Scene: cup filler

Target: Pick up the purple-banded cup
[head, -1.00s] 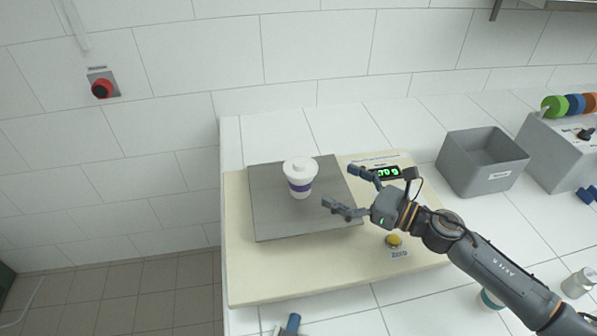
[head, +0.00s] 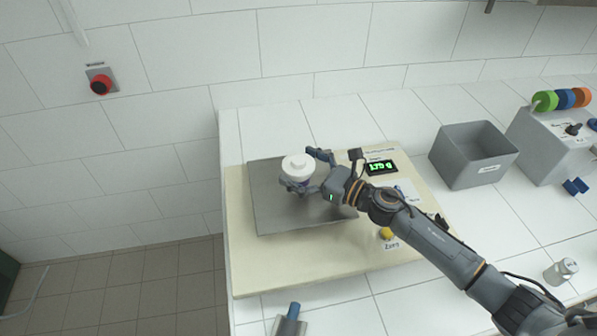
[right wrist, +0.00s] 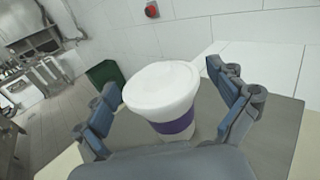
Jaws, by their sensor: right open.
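The white lidded cup with the purple band (head: 298,168) stands upright on the grey metal plate of the scale (head: 268,215). It also shows large in the right wrist view (right wrist: 162,92), its purple band (right wrist: 176,125) partly visible below the lid. My right gripper (head: 303,172) is open, its fingers on either side of the cup. In the right wrist view the cup lies between the two fingers; I cannot tell whether either touches it. The lower cup is partly hidden by the gripper in the head view. My left gripper is not in view.
The scale has a lit green display (head: 381,167) and a yellow button (head: 386,233). A grey bin (head: 473,158) and a grey box with coloured discs (head: 555,135) stand at right. A small jar (head: 561,271) is at lower right. A red wall button (head: 101,85) is at left.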

